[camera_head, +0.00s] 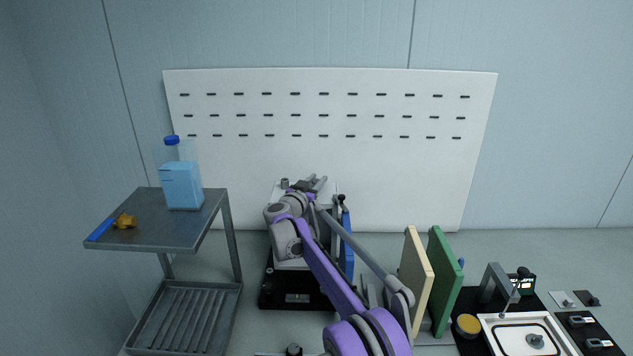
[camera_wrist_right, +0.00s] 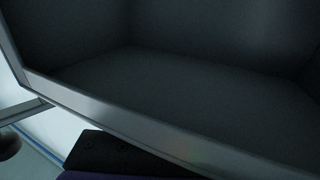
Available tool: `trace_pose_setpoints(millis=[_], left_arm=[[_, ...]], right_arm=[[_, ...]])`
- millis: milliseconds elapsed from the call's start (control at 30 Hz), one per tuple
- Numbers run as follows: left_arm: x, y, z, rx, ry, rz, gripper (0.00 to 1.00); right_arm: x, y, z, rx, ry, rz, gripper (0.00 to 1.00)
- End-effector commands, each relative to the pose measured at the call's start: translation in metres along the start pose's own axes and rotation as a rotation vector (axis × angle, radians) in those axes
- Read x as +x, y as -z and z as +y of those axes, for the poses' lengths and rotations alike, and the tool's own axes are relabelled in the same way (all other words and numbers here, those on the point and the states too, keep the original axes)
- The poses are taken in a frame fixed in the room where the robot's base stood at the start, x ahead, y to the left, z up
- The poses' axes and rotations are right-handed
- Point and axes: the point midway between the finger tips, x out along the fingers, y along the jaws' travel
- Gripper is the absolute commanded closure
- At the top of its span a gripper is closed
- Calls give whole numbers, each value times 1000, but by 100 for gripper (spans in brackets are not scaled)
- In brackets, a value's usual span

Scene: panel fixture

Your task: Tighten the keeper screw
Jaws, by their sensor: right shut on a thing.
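My right arm reaches up from the bottom middle of the head view to the panel fixture, a pale upright panel on a black base (camera_head: 297,299). My right gripper (camera_head: 312,184) is at the panel's top edge, small in the picture and partly covered by my own wrist. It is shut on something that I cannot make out. The keeper screw cannot be made out in either view. The right wrist view is filled by a dark recessed surface (camera_wrist_right: 180,85) with a grey metal edge (camera_wrist_right: 110,115); no fingertips show there. My left gripper is not in view.
A grey cart (camera_head: 155,233) on the left bears a blue-capped bottle (camera_head: 181,185). A cream board (camera_head: 415,275) and a green board (camera_head: 441,280) stand to the right of the fixture. A white tray (camera_head: 490,323) is at bottom right. A slotted white board (camera_head: 400,170) stands behind.

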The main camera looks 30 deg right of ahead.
Motion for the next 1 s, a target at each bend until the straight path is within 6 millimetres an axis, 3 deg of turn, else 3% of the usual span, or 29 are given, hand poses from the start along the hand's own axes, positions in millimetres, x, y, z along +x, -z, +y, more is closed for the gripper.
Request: trace_pose_setpoints(millis=[33,200,567,1000], left_arm=[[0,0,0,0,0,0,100],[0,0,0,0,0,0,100],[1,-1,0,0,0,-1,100],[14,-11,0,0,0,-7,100]], right_arm=[[0,0,0,0,0,0,66],[0,0,0,0,1,0,38],[-6,0,0,0,2,0,38],[-86,-1,0,-1,3,0,38]])
